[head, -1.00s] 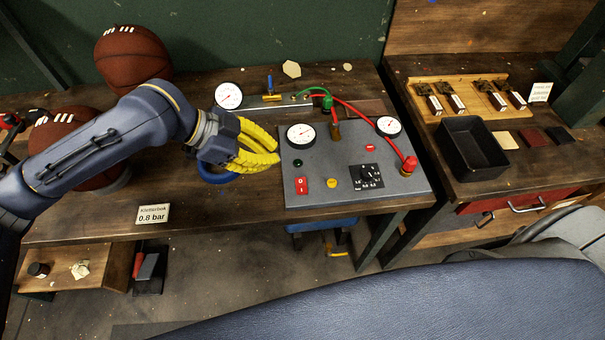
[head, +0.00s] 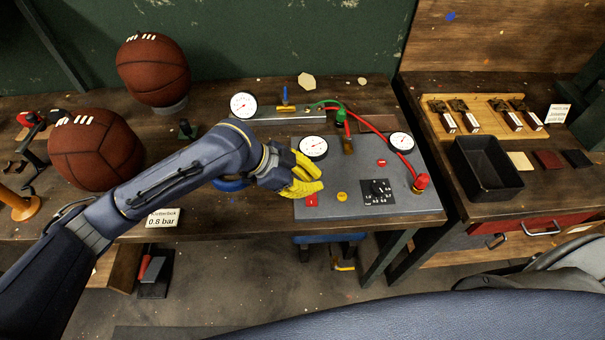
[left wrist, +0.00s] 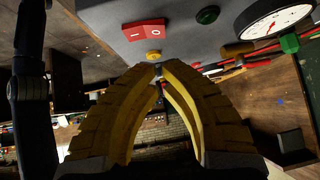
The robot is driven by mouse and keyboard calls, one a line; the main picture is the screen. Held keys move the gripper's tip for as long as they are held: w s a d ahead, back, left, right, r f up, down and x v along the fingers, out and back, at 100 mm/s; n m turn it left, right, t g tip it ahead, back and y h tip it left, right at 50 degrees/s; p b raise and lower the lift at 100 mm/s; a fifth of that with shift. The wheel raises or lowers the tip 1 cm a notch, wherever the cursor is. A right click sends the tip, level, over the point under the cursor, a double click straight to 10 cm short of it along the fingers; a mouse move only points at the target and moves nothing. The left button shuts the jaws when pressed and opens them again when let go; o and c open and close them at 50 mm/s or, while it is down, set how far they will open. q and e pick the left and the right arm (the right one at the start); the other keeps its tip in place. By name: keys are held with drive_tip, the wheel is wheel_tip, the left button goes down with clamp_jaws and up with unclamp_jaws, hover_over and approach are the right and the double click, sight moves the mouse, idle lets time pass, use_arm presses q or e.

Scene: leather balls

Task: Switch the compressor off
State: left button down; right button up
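The compressor's grey panel (head: 350,207) lies on the workbench. Its red rocker switch (head: 311,200), marked I and O, sits at the panel's front left; it also shows in the left wrist view (left wrist: 144,30). My left gripper (head: 319,181) has yellow ribbed fingers and hovers over the panel's left part, just behind the switch and partly covering that area. In the left wrist view the fingertips (left wrist: 158,67) meet with nothing between them, apart from the switch in the picture. Contact with the panel cannot be told. My right gripper is not in view.
A yellow button (head: 341,197), a black rotary knob (head: 378,188) and gauges (head: 313,147) are on the panel. Red and green hoses run behind. Two basketballs (head: 97,150) stand at the left. A black tray (head: 487,168) sits on the right bench.

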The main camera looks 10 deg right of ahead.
sight(311, 198)
use_arm(q)
drive_tip(key=shift+w+f, duration=0.2)
drive_tip(key=shift+f, duration=1.2)
